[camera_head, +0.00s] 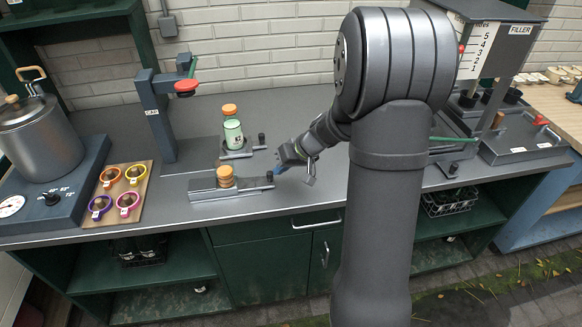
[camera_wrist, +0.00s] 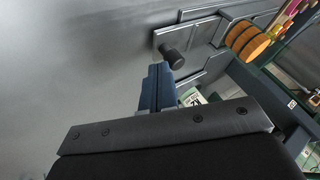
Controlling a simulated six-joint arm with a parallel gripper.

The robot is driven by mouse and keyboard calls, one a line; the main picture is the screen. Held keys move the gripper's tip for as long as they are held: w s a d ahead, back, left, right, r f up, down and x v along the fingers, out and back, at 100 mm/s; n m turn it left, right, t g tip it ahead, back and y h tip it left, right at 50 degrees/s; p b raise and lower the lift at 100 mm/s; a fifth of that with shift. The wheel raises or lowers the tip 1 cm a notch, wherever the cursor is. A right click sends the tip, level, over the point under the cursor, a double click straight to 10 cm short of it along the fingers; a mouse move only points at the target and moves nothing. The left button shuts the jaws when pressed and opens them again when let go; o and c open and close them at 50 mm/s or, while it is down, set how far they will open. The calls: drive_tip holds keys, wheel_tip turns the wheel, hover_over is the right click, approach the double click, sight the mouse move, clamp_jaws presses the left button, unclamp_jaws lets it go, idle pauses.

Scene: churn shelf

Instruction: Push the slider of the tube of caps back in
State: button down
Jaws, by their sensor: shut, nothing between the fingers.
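The tube of caps, a stack of orange-brown caps (camera_head: 225,177), stands on a low grey metal base (camera_head: 205,190) on the counter. Its slider extends right from the base and bears a dark knob (camera_head: 269,176). The wrist view shows the grey slider plate, the black knob (camera_wrist: 172,59) and the wooden-looking caps (camera_wrist: 247,41) beyond. My gripper (camera_head: 278,172) is low over the counter, just right of the knob. Its blue fingers (camera_wrist: 158,72) are shut and empty, tips close beside the knob. I cannot tell whether they touch it.
A bottle with an orange cap (camera_head: 232,131) stands behind the tube on a plate with another knob. A dark capping stand (camera_head: 155,115) is at the left, beside a board of colored rings (camera_head: 118,190) and a pot (camera_head: 40,138).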

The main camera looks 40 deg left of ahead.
drive_tip(key=s+a, duration=0.4)
drive_tip(key=shift+s, duration=0.1)
drive_tip(key=w+d, duration=0.1)
drive_tip(key=w, duration=0.1)
drive_tip(key=w+d, duration=0.2)
drive_tip(key=shift+r, duration=0.1)
drive_tip(key=v, duration=1)
drive_tip(key=shift+s+a, duration=0.1)
drive_tip(key=shift+a, duration=0.05)
approach(255, 178)
drive_tip(key=w+f, duration=0.1)
drive_tip(key=f, duration=0.1)
drive_tip(key=w+f, duration=0.1)
drive_tip(key=shift+w+a+f, duration=0.1)
drive_tip(key=shift+a+f, duration=0.1)
drive_tip(key=shift+f, duration=0.2)
drive_tip(key=shift+s+a, duration=0.75)
drive_tip(key=shift+s, duration=0.2)
drive_tip(key=shift+s+a, duration=0.35)
drive_tip(key=shift+s, duration=0.05)
